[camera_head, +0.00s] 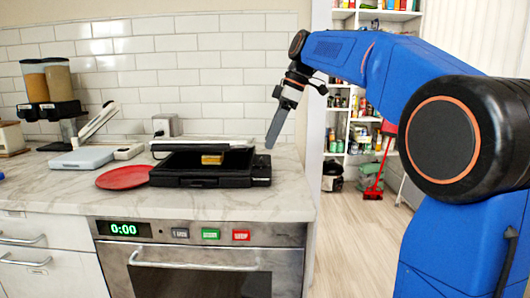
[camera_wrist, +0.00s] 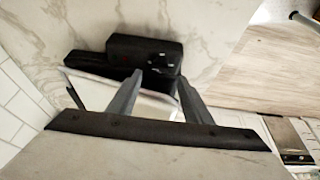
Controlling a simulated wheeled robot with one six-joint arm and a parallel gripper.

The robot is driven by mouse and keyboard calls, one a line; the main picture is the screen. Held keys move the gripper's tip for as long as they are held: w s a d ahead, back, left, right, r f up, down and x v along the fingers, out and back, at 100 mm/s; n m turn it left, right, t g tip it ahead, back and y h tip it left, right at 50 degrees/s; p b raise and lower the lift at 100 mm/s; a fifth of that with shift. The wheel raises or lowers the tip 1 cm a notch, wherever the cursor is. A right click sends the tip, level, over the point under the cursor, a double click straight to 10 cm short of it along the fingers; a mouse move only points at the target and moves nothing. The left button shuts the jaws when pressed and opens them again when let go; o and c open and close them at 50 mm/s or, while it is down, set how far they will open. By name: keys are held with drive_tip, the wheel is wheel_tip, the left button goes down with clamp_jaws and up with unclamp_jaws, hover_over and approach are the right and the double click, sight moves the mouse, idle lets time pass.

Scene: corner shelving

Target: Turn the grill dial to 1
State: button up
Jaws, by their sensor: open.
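The black grill (camera_head: 205,182) sits open on the marble counter, with a yellow-brown food item (camera_head: 212,159) inside it. Its black control box (camera_head: 262,171) is at its right end. In the wrist view, the control box (camera_wrist: 122,45) lies just beyond the fingertips. A dark dial area (camera_wrist: 158,62) is on it, but the dial's setting is too small to read. My gripper (camera_head: 269,145) points down above the grill's right end, apart from it. In the wrist view, my gripper (camera_wrist: 161,77) is open and empty, with the dial area between its fingertips.
A red plate (camera_head: 124,178) lies left of the grill. A white scale-like device (camera_head: 82,158) and cereal dispensers (camera_head: 50,85) stand farther left. The counter's right edge is close to the grill. An oven (camera_head: 200,270) is below.

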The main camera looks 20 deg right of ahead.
sight(261, 159)
drive_tip(key=shift+x, duration=2.7)
drive_tip(key=c, duration=1.1)
drive_tip(key=shift+o, duration=0.2)
drive_tip(key=shift+m, duration=0.3)
drive_tip(key=m, duration=0.1)
drive_tip(key=m+t, duration=0.1)
drive_tip(key=m, duration=0.1)
drive_tip(key=m+h, duration=0.1)
drive_tip(key=shift+s+a+t, duration=0.15)
drive_tip(key=shift+s+t, duration=0.1)
drive_tip(key=shift+t, duration=0.05)
drive_tip(key=shift+s+a+m+t+h, duration=0.1)
drive_tip(key=shift+m+t+h, duration=0.2)
drive_tip(key=shift+m, duration=0.75)
drive_tip(key=shift+a+m+t+h, duration=0.1)
drive_tip(key=shift+m+t+h, duration=0.15)
drive_tip(key=shift+m, duration=0.8)
